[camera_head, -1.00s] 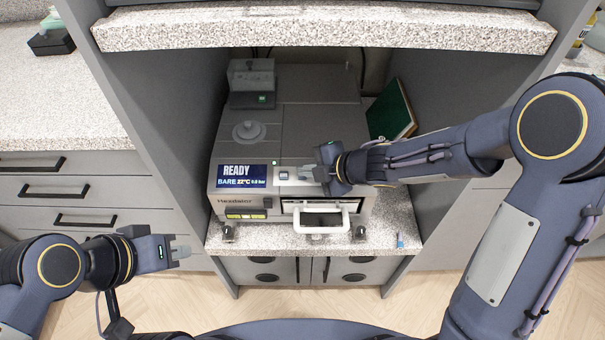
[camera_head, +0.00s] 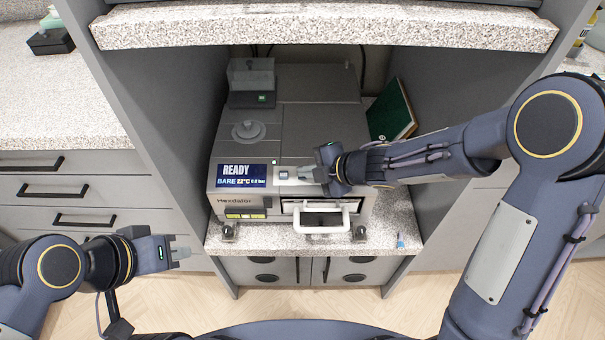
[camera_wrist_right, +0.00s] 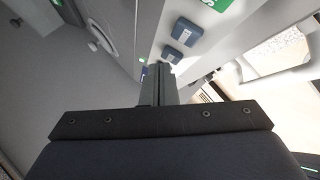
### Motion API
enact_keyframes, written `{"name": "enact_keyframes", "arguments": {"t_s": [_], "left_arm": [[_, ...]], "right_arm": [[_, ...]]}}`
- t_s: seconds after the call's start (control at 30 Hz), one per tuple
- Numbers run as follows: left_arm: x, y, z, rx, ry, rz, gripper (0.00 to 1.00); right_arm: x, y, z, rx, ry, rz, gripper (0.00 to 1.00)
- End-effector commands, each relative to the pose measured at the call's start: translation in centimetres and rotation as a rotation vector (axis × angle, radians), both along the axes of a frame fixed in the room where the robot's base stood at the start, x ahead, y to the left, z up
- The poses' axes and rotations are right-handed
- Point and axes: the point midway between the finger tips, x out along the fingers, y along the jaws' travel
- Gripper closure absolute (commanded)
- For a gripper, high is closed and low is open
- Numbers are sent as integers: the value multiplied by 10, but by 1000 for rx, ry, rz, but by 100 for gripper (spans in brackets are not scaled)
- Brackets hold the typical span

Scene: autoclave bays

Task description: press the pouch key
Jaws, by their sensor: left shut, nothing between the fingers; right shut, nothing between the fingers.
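The autoclave (camera_head: 318,115) stands in the bay, its blue display (camera_head: 241,175) reading READY and BARE 22°C. A small key (camera_head: 284,174) shows on the panel just right of the display. My right gripper (camera_head: 303,174) is shut and empty, its tips low over the panel just right of this key. In the right wrist view, two dark blue keys (camera_wrist_right: 187,32) (camera_wrist_right: 172,55) lie beyond the shut fingertips (camera_wrist_right: 160,72). Another key is partly hidden by the fingers. I cannot read the key labels or tell contact. My left gripper (camera_head: 180,254) is shut and empty, out in front at lower left.
A white handle (camera_head: 322,227) juts from the autoclave's front. A grey device (camera_head: 251,82) sits on its top at the back left. A green book or panel (camera_head: 392,110) leans at the right. Bay walls and a speckled upper shelf (camera_head: 320,28) enclose the space.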

Motion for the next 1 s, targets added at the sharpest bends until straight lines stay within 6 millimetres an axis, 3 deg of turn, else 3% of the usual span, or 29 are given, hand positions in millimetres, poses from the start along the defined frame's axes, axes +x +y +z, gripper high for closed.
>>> {"name": "enact_keyframes", "arguments": {"t_s": [1.0], "left_arm": [[0, 0, -5, 0, 0, 0, 100]], "right_arm": [[2, 0, -7, 0, -1, 1, 100]]}}
